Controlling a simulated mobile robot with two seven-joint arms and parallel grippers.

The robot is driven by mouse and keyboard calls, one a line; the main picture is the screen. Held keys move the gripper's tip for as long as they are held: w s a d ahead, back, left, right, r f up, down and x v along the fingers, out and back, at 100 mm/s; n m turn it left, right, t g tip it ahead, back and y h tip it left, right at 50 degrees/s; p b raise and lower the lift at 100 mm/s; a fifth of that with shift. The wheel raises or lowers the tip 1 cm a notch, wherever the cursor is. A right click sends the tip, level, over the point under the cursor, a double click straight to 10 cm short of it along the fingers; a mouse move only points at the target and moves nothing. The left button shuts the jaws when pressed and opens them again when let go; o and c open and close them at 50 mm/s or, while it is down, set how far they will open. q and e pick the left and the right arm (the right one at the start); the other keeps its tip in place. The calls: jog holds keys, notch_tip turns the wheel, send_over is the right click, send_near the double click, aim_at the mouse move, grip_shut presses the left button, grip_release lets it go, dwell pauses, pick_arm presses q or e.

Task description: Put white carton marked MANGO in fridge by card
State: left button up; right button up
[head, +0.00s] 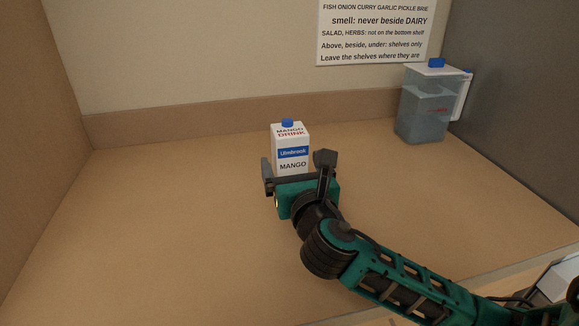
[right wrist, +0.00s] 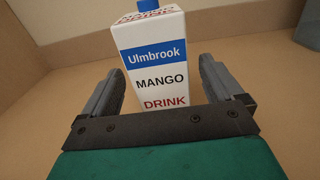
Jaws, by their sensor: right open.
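The white carton (head: 290,147) stands upright on the counter, with a blue cap, a blue "Ulmbrook" band and the words MANGO DRINK. It also shows in the right wrist view (right wrist: 152,62). My right gripper (head: 296,165) is open just in front of the carton, and its lower part is hidden behind the gripper in the head view. In the right wrist view the carton stands between and beyond the two spread fingers (right wrist: 160,80), with gaps on both sides. The card (head: 374,32) hangs on the back wall, its top cut off. The fridge and my left gripper are not in view.
A lidded water jug (head: 424,104) with a blue knob stands at the back right, near the grey side wall (head: 520,90). A wooden panel (head: 40,120) bounds the left side. The counter (head: 170,220) is clear to the left of the carton.

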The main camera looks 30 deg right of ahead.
aim_at(293, 166)
jog(key=x, duration=0.3)
jog(key=shift+w+d, duration=0.1)
jog(key=shift+w, duration=0.1)
jog(key=shift+c, duration=0.2)
jog(key=c, duration=1.3)
jog(key=shift+r, duration=0.1)
jog(key=c, duration=0.3)
